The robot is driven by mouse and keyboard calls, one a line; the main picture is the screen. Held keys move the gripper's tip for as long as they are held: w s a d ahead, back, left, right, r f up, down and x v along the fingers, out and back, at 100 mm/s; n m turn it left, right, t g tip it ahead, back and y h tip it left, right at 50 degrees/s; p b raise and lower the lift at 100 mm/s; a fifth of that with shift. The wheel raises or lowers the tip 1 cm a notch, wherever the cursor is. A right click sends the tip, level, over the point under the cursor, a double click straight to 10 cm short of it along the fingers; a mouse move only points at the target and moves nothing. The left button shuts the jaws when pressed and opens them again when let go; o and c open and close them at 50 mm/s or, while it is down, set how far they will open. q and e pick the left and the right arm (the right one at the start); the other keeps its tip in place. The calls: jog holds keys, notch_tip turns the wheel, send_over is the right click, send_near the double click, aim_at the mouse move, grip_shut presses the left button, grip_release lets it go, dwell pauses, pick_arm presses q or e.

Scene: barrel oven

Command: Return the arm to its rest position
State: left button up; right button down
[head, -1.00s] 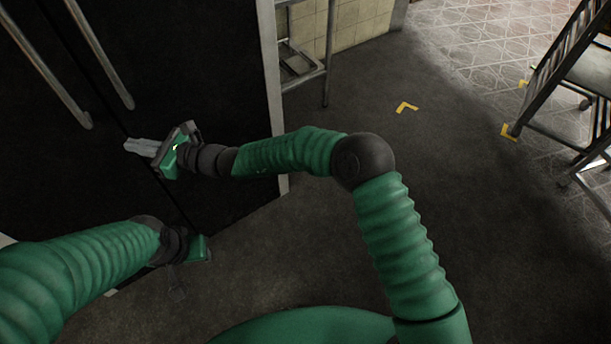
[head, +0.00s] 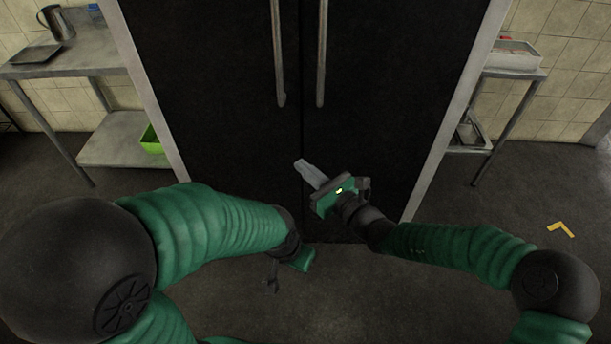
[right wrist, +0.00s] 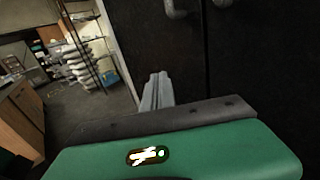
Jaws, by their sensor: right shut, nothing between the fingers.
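My right gripper (head: 304,168) is in the middle of the head view, in front of a tall black double-door cabinet (head: 215,90). Its pale grey fingers are together with nothing between them and point up and left. In the right wrist view the closed fingers (right wrist: 156,90) stick out past the green gripper body, with the dark doors beside them. My left arm comes in from the left and bends toward the middle. Its green gripper body (head: 301,259) hangs low near the cabinet's bottom edge; its fingers are not clear.
Two long vertical handles (head: 278,60) hang on the closed doors. A metal table (head: 75,68) with a pitcher and a green bin (head: 151,140) stands left. Another metal table (head: 515,74) stands right. The floor at right is open, with a yellow corner mark (head: 561,230).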

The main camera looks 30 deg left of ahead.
jog(key=s+d+f+n+g+h, duration=0.2)
jog(key=s+d+f+n+g, duration=0.25)
jog(key=s+n, duration=0.45)
jog(key=s+d+f+n+g+h, duration=0.1)
jog(key=s+d+f+n+h, duration=0.2)
jog(key=d, duration=0.6)
jog(key=s+d+f+n+h, duration=0.2)
jog(key=d+n+h, duration=0.15)
jog(key=d, duration=0.45)
jog(key=s+d+f+n+g+h, duration=0.1)
jog(key=s+d+f+n+h, duration=0.2)
jog(key=d, duration=0.6)
jog(key=s+d+r+n+t+h, duration=0.1)
jog(key=d+n+h, duration=0.15)
jog(key=d, duration=0.55)
jog(key=d+r+n+t+h, duration=0.1)
jog(key=d+t+h, duration=0.15)
jog(key=d, duration=0.55)
notch_tip(320, 180, up, 14)
jog(key=g+p, duration=0.1)
jog(key=p, duration=1.3)
jog(key=shift+a, duration=0.25)
jog(key=shift+s, duration=0.1)
